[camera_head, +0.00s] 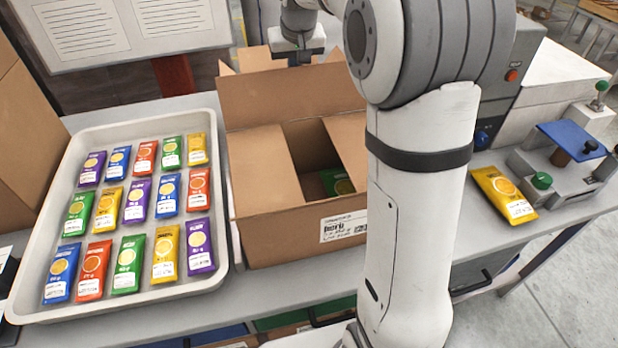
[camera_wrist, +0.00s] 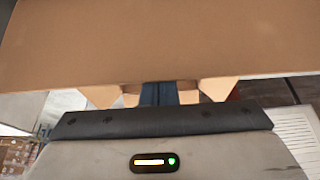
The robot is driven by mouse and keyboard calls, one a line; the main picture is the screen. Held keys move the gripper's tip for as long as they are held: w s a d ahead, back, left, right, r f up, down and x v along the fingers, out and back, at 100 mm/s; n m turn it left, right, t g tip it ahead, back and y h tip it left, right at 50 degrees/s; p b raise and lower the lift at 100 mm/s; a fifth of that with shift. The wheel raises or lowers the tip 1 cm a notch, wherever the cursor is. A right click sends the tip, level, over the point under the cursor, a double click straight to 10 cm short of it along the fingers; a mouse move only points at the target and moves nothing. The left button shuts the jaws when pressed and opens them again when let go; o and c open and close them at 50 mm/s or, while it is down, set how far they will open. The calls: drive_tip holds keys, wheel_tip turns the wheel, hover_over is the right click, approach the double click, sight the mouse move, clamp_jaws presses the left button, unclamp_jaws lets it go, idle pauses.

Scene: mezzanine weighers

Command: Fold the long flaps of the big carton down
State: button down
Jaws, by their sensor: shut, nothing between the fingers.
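The big carton (camera_head: 300,235) stands open-topped at the middle of the table in the head view. Its two side flaps, left (camera_head: 266,165) and right (camera_head: 348,140), lie inward over the opening. The far long flap (camera_head: 280,95) stands up. I cannot tell whether the near long flap hangs over the labelled front. A green packet shows inside through the gap. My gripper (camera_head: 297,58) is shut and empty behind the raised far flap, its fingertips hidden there. In the wrist view the fingers (camera_wrist: 159,94) are close to a broad brown cardboard panel (camera_wrist: 160,40); contact is unclear.
A white tray (camera_head: 218,255) of several coloured packets stands left of the carton. A yellow packet (camera_head: 503,193) lies at the right beside a device with a green knob (camera_head: 542,180). More cardboard (camera_head: 260,58) shows behind the far flap. My arm hides the carton's right side.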

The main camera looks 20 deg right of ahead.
drive_tip(key=shift+s+r, duration=0.1)
drive_tip(key=shift+s, duration=0.3)
drive_tip(key=s, duration=0.1)
drive_tip(key=s+b, duration=0.1)
drive_tip(key=s, duration=0.1)
drive_tip(key=s+b, duration=0.1)
drive_tip(key=s, duration=0.1)
drive_tip(key=shift+s+r, duration=0.2)
drive_tip(key=shift+r, duration=0.2)
drive_tip(key=shift+s+f, duration=0.1)
drive_tip(key=shift+s+f+b, duration=0.25)
drive_tip(key=shift+s+b, duration=0.2)
drive_tip(key=shift+s, duration=0.25)
drive_tip(key=shift+s+f+b, duration=0.2)
drive_tip(key=shift+s+b, duration=0.3)
drive_tip(key=shift+s, duration=0.2)
drive_tip(key=shift+s+f+b, duration=0.25)
drive_tip(key=shift+s+b, duration=0.2)
drive_tip(key=shift+s, duration=0.25)
